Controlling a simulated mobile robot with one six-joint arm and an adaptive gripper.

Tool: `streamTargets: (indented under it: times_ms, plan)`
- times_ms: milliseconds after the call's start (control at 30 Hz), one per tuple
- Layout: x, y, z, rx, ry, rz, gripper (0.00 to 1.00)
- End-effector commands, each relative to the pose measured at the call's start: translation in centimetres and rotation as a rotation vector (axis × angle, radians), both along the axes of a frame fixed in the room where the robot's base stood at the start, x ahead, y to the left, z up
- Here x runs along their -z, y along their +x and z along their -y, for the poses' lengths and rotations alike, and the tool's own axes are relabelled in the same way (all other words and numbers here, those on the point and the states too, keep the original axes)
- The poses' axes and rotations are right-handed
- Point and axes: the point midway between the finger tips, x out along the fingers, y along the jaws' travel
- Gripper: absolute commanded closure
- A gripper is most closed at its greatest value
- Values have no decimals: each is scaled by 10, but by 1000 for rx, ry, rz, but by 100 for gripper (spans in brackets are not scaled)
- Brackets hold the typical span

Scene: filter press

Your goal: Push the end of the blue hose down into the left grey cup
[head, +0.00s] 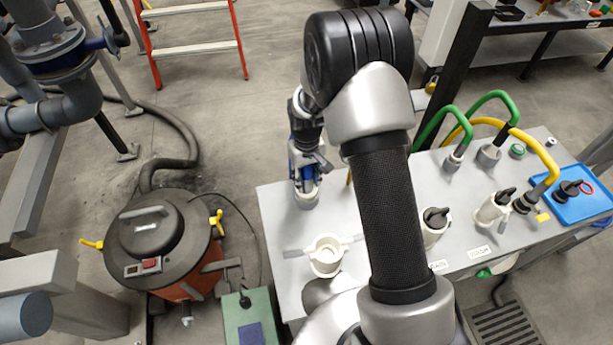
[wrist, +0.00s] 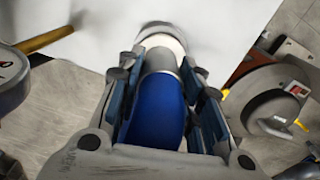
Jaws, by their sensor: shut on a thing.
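My gripper (head: 306,172) is shut on the blue hose (wrist: 153,112), which lies between its two fingers in the wrist view. A grey sleeve (wrist: 161,64) and a pale ring (wrist: 160,40) show at the hose's far end.
A pale cup with side handles (head: 326,257) stands nearer on the bench (head: 279,235). Green hoses (head: 440,121), a yellow hose (head: 538,150) and black-handled valves (head: 436,217) are to the right. A round drum vacuum (head: 150,232) stands on the floor at left.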

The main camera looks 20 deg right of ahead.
Motion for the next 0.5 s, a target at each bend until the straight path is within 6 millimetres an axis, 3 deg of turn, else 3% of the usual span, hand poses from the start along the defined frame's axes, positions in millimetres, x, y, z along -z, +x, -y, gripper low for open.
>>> streamTargets:
  times_ms: [233, 267, 500]
  plan:
    - [1, 0, 0, 0, 0, 1, 100]
    - [1, 0, 0, 0, 0, 1, 65]
    - [1, 0, 0, 0, 0, 0, 49]
